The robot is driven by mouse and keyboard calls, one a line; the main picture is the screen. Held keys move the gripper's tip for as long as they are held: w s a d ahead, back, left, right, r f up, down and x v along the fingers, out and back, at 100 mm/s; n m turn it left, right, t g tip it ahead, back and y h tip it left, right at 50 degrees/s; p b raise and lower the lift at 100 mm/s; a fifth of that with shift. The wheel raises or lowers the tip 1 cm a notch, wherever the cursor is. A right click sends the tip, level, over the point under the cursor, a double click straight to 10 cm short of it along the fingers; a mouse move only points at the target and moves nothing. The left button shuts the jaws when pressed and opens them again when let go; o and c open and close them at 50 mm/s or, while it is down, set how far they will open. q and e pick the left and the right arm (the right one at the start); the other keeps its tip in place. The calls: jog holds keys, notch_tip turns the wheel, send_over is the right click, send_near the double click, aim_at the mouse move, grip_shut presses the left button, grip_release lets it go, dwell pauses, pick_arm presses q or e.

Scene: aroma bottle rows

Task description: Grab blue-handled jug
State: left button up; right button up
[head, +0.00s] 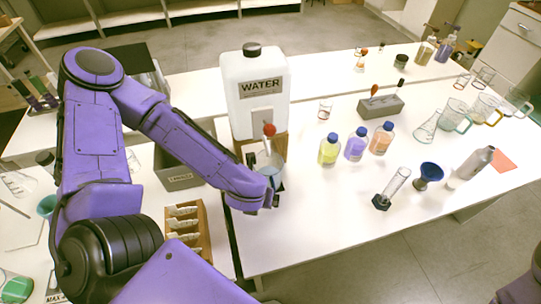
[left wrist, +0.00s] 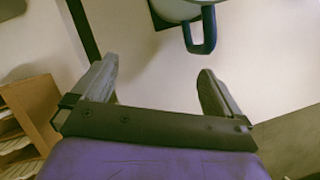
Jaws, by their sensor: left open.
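The blue-handled jug shows in the left wrist view as a pale round vessel at the top edge, with its blue handle (left wrist: 201,32) pointing down toward my gripper. In the head view the clear jug (head: 269,163) stands in front of the white water tank, partly hidden by my left wrist. My left gripper (left wrist: 158,72) is open and empty, its fingers pointing toward the jug and its handle. The fingers and the handle are apart. In the head view the left gripper (head: 262,204) is mostly hidden below the wrist. My right gripper is not in view.
The white tank labelled WATER (head: 255,90) stands behind the jug. Yellow (head: 329,150), purple (head: 355,146) and orange (head: 382,138) bottles stand to the right. A wooden rack (head: 187,225) is left of the gripper. The front table area (head: 300,225) is clear.

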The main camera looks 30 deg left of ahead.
aim_at(270, 179)
pick_arm(q)
jog(key=shift+w+a+r+p, duration=0.15)
jog(key=shift+w+p, duration=0.35)
jog(key=shift+w, duration=0.3)
jog(key=w, duration=0.2)
jog(key=w+p, duration=0.1)
jog(key=w, duration=0.1)
jog(key=shift+a, duration=0.35)
jog(key=w+a, duration=0.1)
jog(key=w, duration=0.1)
jog(key=w+a+p, duration=0.1)
jog(key=shift+w, duration=0.35)
jog(key=shift+f+p, duration=0.3)
jog(key=shift+f, duration=0.2)
jog(key=shift+w+f, duration=0.25)
jog(key=shift+s, duration=0.1)
jog(key=c, duration=0.9)
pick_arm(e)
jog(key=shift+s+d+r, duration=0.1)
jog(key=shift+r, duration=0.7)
pick_arm(q)
jog(key=shift+r, duration=0.15)
